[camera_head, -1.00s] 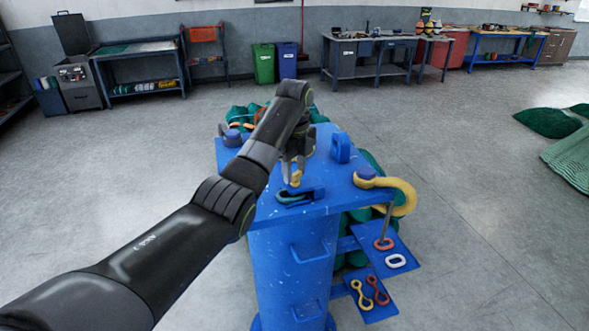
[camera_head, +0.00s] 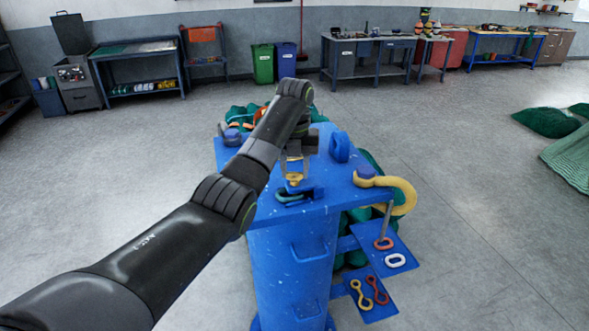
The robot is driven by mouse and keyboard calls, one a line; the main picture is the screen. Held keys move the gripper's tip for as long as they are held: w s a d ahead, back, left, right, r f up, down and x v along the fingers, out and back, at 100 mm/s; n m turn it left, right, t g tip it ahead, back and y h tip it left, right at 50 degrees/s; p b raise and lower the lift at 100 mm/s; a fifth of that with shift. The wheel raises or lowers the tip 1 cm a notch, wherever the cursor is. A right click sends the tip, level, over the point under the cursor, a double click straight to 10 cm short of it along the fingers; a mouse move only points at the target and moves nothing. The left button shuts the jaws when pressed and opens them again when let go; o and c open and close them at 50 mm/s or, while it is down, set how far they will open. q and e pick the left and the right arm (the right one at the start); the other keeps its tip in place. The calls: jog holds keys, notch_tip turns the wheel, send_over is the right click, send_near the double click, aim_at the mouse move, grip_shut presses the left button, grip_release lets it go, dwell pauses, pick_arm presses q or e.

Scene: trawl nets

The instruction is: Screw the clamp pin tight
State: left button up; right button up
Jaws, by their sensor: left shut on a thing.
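My left gripper (camera_head: 293,172) points down over the blue stand's top (camera_head: 262,207), near its front edge. It is shut on the brass clamp pin (camera_head: 294,180), of which only a small golden part shows between and below the fingertips. The pin stands over a small blue clamp (camera_head: 312,192) on the stand's top. A teal shackle (camera_head: 289,199) lies in the clamp, partly hidden below the gripper. I cannot tell how deep the pin sits. My right gripper is not in view.
A yellow hook (camera_head: 402,190) sticks out over the stand's right edge. A blue upright lug (camera_head: 340,147) stands behind the clamp. Side plates below hold a red ring (camera_head: 383,243), a white link (camera_head: 395,261) and other links. A shackle (camera_head: 229,134) lies at the back left.

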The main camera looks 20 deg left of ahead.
pick_arm(q)
jog(key=shift+w+r+m+b, duration=0.15)
jog(key=shift+m+b, duration=0.25)
jog(key=shift+m, duration=0.25)
jog(key=shift+r+m+b, duration=0.1)
jog(key=shift+m+b, duration=0.25)
jog(key=shift+m, duration=0.3)
jog(key=shift+r, duration=0.1)
jog(key=o, duration=1)
jog(key=shift+f, duration=0.2)
